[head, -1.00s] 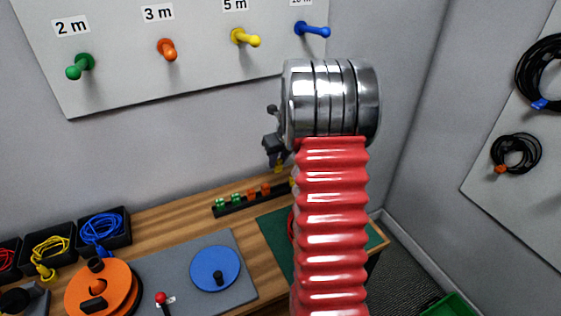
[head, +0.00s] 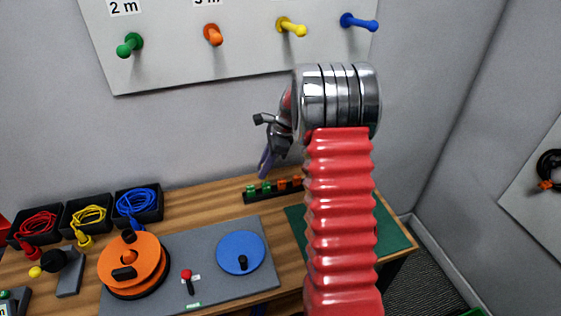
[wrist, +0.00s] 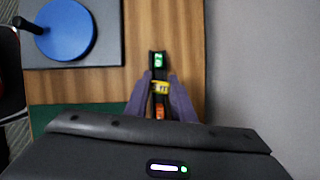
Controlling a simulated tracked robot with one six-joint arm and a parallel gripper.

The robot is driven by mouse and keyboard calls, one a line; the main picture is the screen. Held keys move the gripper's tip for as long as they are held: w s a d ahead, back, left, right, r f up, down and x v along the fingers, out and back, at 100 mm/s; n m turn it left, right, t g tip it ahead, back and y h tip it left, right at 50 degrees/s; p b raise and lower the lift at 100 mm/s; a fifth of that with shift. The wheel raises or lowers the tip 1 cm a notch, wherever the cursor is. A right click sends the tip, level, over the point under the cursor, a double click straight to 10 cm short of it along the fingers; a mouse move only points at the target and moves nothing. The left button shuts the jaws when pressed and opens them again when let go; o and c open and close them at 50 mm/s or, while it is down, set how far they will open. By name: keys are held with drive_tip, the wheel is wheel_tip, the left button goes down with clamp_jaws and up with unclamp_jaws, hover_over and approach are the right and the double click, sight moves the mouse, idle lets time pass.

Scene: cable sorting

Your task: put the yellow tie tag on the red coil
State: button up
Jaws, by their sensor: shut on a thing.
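My gripper (wrist: 160,88) is shut on the yellow tie tag (wrist: 161,87), which sits between its purple fingertips in the wrist view. The tag appears above or at the dark tag rack (wrist: 151,72); I cannot tell whether it is clear of it. In the head view my gripper (head: 265,165) points down near the wall, left of my red arm, and the tag cannot be made out. No red coil is visible on the green mat (head: 395,235), which my arm partly covers. Red cable (head: 38,224) lies in the leftmost black tray.
The rack (head: 262,194) holds green and orange tags. Trays with yellow cable (head: 88,216) and blue cable (head: 137,203) stand at left. An orange reel (head: 133,262) and a blue disc (head: 241,252) occupy the front. Pegs stick out from the wall board (head: 180,70).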

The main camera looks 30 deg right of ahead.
drive_tip(key=s+a+r+n+g+h, duration=0.1)
drive_tip(key=a+n+g+h, duration=0.3)
drive_tip(key=a+n, duration=1.6)
drive_tip(key=s+n+g, duration=0.1)
drive_tip(key=n+g, duration=0.1)
drive_tip(key=n, duration=0.1)
drive_tip(key=shift+s+a+r+g, duration=0.2)
drive_tip(key=shift+a+g, duration=0.1)
drive_tip(key=shift+a, duration=0.1)
